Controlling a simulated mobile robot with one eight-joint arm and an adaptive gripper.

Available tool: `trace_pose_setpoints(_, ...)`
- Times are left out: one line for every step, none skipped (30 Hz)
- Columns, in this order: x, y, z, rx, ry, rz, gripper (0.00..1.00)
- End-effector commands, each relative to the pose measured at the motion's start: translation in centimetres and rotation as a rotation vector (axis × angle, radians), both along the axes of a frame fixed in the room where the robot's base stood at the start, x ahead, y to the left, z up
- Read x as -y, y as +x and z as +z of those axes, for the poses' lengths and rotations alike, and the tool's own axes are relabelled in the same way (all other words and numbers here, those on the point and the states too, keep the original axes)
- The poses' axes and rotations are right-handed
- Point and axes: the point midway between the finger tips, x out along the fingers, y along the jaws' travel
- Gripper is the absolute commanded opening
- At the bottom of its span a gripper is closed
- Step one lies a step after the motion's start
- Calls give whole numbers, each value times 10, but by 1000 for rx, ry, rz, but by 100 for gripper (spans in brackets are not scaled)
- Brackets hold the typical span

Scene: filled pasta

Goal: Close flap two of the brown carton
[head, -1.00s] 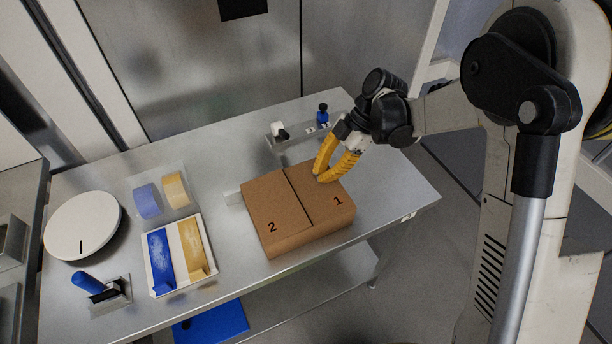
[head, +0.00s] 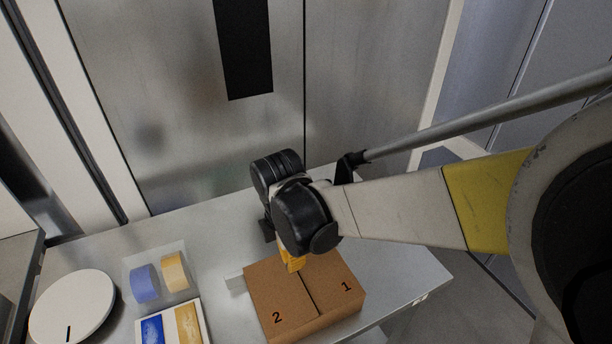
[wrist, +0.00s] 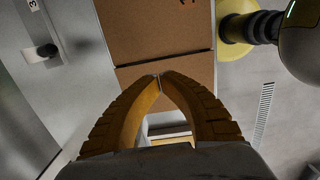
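The brown carton (head: 318,322) stands on the metal table. Flap one (head: 335,279), marked 1, is its right top panel, and flap two (head: 265,287), marked 2, its left. Both look flat and level, with a thin seam between them. My gripper (head: 293,267) has yellow fingers and points down over the back part of flap two, near the seam. In the wrist view its fingertips (wrist: 160,76) meet with nothing between them, just past the seam on the flap two side. I cannot tell whether they touch the flap. My wrist hides part of the area behind the carton.
Left of the carton are blue and yellow tape rolls (head: 174,272), a white tray (head: 140,317) with blue and yellow strips, and a white round disc (head: 72,306). A metal cabinet stands behind.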

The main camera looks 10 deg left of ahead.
Motion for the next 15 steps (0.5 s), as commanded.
trace_pose_setpoints(0, 1, -14, 0, 0, 0, 0)
trace_pose_setpoints(1, 1, -20, 0, 0, -1, 0)
trace_pose_setpoints(1, 1, -27, 0, 1, -1, 0)
trace_pose_setpoints(2, 1, -33, 0, 1, -1, 0)
trace_pose_setpoints(2, 2, -38, 0, 1, -1, 0)
trace_pose_setpoints(2, 2, -43, 0, 1, -1, 0)
trace_pose_setpoints(2, 2, -47, 0, 1, -1, 0)
trace_pose_setpoints(3, 2, -50, 0, 1, -1, 0)
trace_pose_setpoints(3, 2, -54, 0, 1, -1, 0)
trace_pose_setpoints(3, 2, -57, 0, 1, -1, 0)
trace_pose_setpoints(3, 2, -58, 0, 1, -1, 0)
trace_pose_setpoints(3, 2, -60, 0, 1, -1, 0)
trace_pose_setpoints(3, 2, -61, 0, 1, -1, 0)
trace_pose_setpoints(3, 2, -62, 0, 1, -1, 0)
trace_pose_setpoints(3, 2, -63, 0, 1, -1, 0)
